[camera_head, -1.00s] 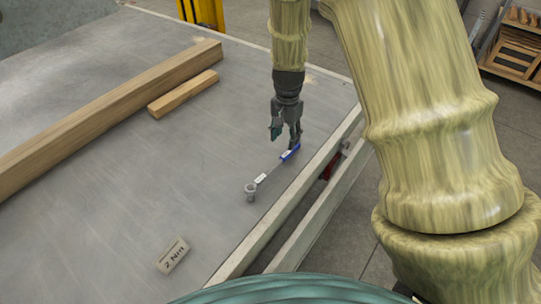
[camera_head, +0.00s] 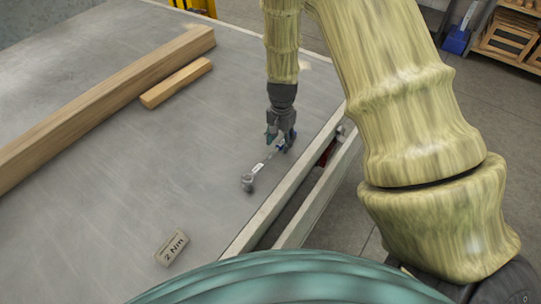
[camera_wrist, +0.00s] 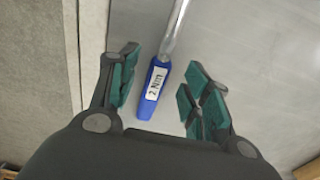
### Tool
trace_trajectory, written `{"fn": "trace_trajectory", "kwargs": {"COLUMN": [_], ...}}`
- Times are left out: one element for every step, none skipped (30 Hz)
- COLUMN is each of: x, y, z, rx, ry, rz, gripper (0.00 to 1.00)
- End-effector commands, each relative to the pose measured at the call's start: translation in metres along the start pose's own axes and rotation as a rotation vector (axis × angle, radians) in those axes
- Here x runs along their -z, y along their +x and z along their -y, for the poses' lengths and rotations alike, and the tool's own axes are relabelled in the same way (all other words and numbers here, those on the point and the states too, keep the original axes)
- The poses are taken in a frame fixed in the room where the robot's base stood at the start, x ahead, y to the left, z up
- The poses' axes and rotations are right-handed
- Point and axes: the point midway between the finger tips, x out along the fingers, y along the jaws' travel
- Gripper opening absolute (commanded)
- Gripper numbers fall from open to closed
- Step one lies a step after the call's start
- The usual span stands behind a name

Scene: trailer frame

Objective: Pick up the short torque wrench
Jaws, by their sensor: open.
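The short torque wrench (camera_head: 259,168) lies on the grey metal table top (camera_head: 110,160) near its right edge. It has a metal shaft and head, a white label and a blue handle. In the wrist view the blue handle (camera_wrist: 154,92), labelled "2 Nm", lies between my fingers. My gripper (camera_head: 281,138) points down over the handle end in the head view. In the wrist view my gripper (camera_wrist: 160,88) is open, with green finger pads on either side of the handle and a gap on both sides. The handle is partly hidden by my gripper in the head view.
A long wooden beam (camera_head: 110,100) and a shorter wooden piece (camera_head: 176,83) lie on the left of the table. A "2 Nm" tag block (camera_head: 171,248) lies at the front. A raised frame rail (camera_head: 285,190) runs along the right edge, close to the wrench.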

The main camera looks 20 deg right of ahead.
Motion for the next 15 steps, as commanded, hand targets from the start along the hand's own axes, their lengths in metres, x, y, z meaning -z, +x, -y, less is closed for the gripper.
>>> {"fn": "trace_trajectory", "kwargs": {"x": [-0.001,-0.001,-0.001,-0.001,-0.001,-0.001,-0.001,-0.001,-0.001,-0.001,-0.001,-0.001,-0.001,-0.001,-0.001], "y": [0.005,0.009,0.013,0.016,0.018,0.020,0.022,0.023,0.024,0.025,0.025,0.025,0.025,0.025,0.025], "z": [-0.002,-0.001,-0.001,-0.001,-0.001,-0.001,-0.001,-0.001,-0.001,0.000,0.000,0.000,0.000,0.000,0.000], "rx": [-0.002,-0.001,0.000,0.000,0.000,0.001,0.001,0.001,0.001,0.001,0.001,0.001,0.001,0.001,0.001], "ry": [0.001,0.000,0.001,0.001,0.001,0.001,0.001,0.001,0.000,0.000,0.000,0.000,0.000,0.000,0.000], "rz": [0.003,0.002,0.002,0.002,0.002,0.001,0.001,0.001,0.001,0.001,0.001,0.001,0.001,0.001,0.001], "gripper": [0.48,0.48,0.48,0.48,0.48,0.48,0.48,0.48,0.48,0.48,0.48,0.48,0.48,0.48,0.48]}}
